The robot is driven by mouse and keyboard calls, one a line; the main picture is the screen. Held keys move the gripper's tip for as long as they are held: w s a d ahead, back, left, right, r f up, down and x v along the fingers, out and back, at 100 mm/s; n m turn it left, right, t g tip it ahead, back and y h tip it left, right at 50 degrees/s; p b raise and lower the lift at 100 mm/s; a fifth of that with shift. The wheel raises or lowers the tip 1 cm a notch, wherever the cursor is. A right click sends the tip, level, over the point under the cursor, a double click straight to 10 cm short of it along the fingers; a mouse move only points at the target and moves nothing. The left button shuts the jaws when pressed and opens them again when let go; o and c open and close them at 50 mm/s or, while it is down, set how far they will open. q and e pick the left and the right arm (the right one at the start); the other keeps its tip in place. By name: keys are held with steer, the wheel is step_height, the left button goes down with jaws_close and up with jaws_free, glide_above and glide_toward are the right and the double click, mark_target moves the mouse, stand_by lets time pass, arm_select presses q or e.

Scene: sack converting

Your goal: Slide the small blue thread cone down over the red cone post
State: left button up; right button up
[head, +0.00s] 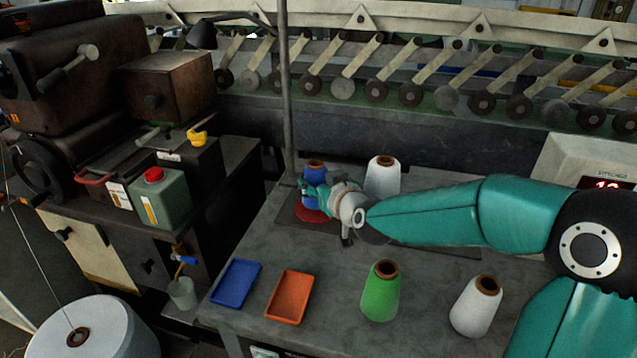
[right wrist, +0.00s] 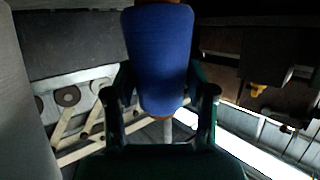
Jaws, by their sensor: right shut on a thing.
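The small blue thread cone (head: 314,171) stands upright at the back left of the grey table, with its brown tube end on top. My right gripper (head: 318,190) is shut on it from the right. In the right wrist view the blue cone (right wrist: 160,60) sits between the two fingers (right wrist: 162,100). A red round base (head: 308,214) shows just below the cone and gripper. The red post itself is hidden, so I cannot tell whether the cone is around it or above it. My left gripper is not in view.
A white cone (head: 383,176) stands close behind my right forearm. A green cone (head: 381,291) and another white cone (head: 476,306) stand in front. A blue tray (head: 236,283) and an orange tray (head: 290,297) lie at front left. A grey upright pole (head: 286,100) rises behind the blue cone.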

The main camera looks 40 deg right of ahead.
steer(key=shift+f, duration=0.3)
steer(key=o, duration=1.4)
steer(key=shift+v, duration=3.7)
